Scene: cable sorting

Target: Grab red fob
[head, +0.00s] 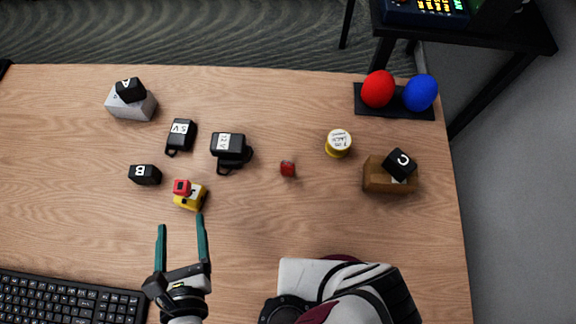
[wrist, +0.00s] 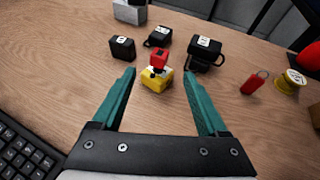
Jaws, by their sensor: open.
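A small red fob (head: 288,169) lies alone on the table, right of the black 12 V adapter. In the wrist view, the red fob (wrist: 253,83) is at the right and shows a small loop at its upper end. A second red piece (head: 182,187) sits on a yellow block (head: 192,201); in the wrist view this red piece (wrist: 159,59) is on top of the yellow block (wrist: 157,81). My gripper (head: 181,223) is open and empty, with its teal fingers pointing toward the yellow block. The lone red fob is outside the fingers, to their right.
Black adapters 12 V (head: 228,145) and 5 V (head: 181,134) and black block B (head: 145,174) stand nearby. A yellow spool (head: 338,143) and brown box (head: 388,176) are right. A keyboard (head: 65,300) and bag (head: 345,292) edge the front.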

